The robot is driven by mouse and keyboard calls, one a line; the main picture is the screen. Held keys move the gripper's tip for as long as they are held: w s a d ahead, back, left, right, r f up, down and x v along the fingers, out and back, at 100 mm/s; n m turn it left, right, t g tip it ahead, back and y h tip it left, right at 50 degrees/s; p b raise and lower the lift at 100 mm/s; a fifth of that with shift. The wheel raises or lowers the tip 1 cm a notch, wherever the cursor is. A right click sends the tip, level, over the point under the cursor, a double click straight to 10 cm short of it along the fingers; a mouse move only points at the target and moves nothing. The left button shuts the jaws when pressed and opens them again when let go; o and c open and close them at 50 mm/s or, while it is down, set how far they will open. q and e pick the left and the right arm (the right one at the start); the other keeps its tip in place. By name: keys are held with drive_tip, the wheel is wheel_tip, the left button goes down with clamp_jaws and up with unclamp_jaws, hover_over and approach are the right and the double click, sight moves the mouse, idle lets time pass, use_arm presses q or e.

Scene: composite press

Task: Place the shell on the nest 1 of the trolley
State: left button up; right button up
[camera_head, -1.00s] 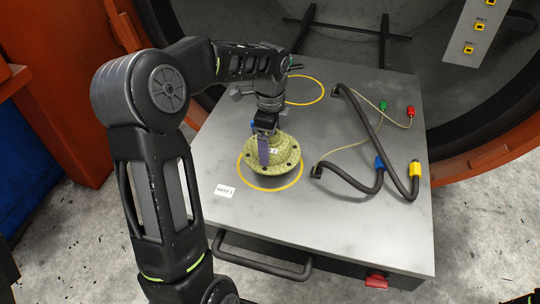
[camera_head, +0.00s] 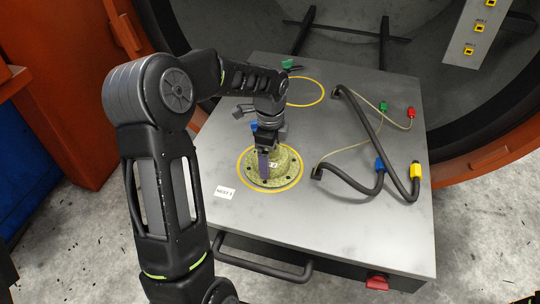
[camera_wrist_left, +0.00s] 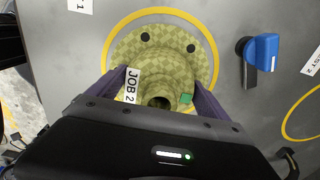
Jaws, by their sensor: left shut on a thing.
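The shell (camera_head: 284,164) is a yellow-green checkered flanged piece with a "JOB 2" label. It sits upright inside the yellow ring of nest 1 (camera_head: 299,182) on the grey trolley top (camera_head: 350,225), its flange appearing to be at the surface. My left gripper (camera_head: 264,165) is shut on the shell's neck from above. In the left wrist view the shell (camera_wrist_left: 150,65) shows between the two purple fingers, with the yellow ring (camera_wrist_left: 212,42) around its flange. The gripper body hides the shell's near side. My right gripper is not in view.
A second yellow ring (camera_head: 322,97) lies empty towards the trolley's back. Black hoses with blue (camera_head: 379,164) and yellow (camera_head: 415,170) ends lie on the right. Red (camera_head: 411,113) and green (camera_head: 383,106) connectors lie behind them. A black handle (camera_head: 262,266) runs along the front edge.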

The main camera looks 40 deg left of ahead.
use_arm(q)
drive_tip(key=o, duration=1.4)
wheel_tip(320, 180, up, 12)
drive_tip(key=shift+r+p, duration=0.1)
drive_tip(key=shift+p, duration=0.55)
